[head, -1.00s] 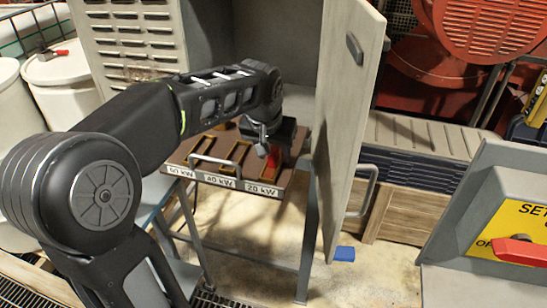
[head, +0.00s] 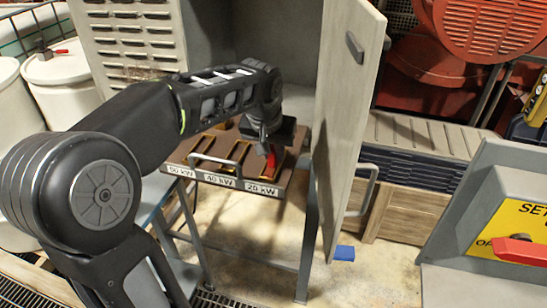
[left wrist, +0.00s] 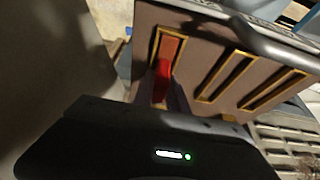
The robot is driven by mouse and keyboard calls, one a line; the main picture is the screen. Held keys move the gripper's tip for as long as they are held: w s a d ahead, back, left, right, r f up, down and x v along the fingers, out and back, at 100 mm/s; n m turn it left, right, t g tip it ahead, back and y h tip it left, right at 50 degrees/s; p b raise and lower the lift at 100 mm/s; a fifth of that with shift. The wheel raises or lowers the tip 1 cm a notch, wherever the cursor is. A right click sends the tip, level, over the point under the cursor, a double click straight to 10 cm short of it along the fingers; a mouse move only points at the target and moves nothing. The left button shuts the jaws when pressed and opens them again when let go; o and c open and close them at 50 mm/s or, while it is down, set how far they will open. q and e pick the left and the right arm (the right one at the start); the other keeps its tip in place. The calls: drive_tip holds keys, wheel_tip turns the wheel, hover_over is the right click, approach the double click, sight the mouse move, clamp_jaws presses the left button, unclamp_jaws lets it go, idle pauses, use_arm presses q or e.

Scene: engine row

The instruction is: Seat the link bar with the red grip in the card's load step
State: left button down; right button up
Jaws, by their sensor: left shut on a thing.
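My left gripper (head: 268,143) is shut on the link bar's red grip (head: 271,160), over the right-hand end of a brown tray (head: 203,157). The tray has three gold-rimmed slots, with front labels that read 40 kW and 20 kW at the middle and right; the left label reads about 60 kW. The red grip is at the 20 kW slot. In the left wrist view the red grip (left wrist: 161,82) stands between the fingers at the near end of the 20 kW slot (left wrist: 171,45). I cannot tell how deep the bar sits. No card is readable here.
The cabinet's door (head: 347,120) hangs open just right of the tray. A blue block (head: 344,253) lies on the floor. A yellow panel with a red handle (head: 517,250) is at right.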

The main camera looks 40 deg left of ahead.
idle(0.5)
use_arm(q)
wheel_tip(320, 180, up, 10)
drive_tip(key=shift+r, duration=0.1)
use_arm(e)
drive_tip(key=shift+f, duration=0.2)
idle(0.3)
use_arm(q)
drive_tip(key=shift+d, duration=0.1)
